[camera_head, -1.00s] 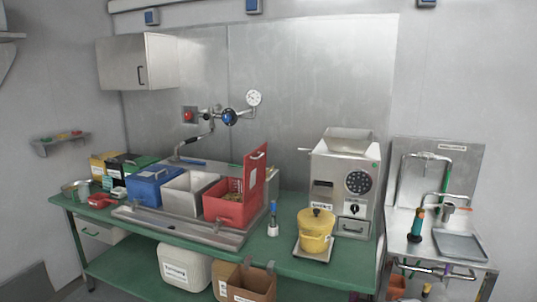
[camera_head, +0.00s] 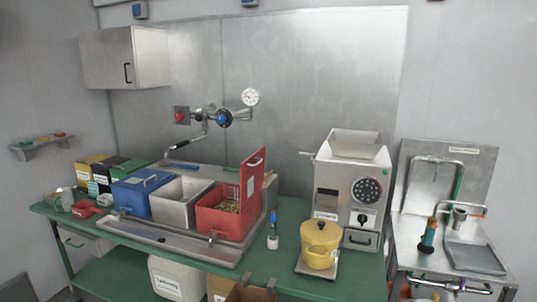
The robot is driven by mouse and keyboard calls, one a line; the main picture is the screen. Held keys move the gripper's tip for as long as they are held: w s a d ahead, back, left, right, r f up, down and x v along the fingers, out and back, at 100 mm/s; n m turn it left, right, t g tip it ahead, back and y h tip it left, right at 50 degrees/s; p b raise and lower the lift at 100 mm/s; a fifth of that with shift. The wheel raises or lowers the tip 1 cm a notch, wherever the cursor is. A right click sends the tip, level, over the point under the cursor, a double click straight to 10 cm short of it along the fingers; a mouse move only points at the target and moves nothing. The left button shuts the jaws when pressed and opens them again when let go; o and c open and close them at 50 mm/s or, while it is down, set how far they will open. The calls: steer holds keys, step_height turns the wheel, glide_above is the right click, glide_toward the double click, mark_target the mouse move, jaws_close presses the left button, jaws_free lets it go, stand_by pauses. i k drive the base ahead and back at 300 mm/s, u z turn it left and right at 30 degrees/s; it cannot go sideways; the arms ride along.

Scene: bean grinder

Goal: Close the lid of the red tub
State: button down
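Greenish-brown contents show inside the tub. My gripper is not clearly seen; two small grey tips show at the bottom edge in front of the cardboard box, and I cannot tell whether they are mine.
A blue tub (camera_head: 141,195) and an open steel tub (camera_head: 180,202) stand left of the red tub. A brush in a white holder (camera_head: 273,237), a yellow pot (camera_head: 320,245) and the grinder (camera_head: 350,190) stand to the right. A faucet (camera_head: 187,141) hangs behind.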

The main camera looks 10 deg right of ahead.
mark_target(252, 169)
steer(key=i, duration=0.8)
steer(key=u, duration=0.8)
steer(key=i, duration=0.6)
steer(key=u, duration=0.4)
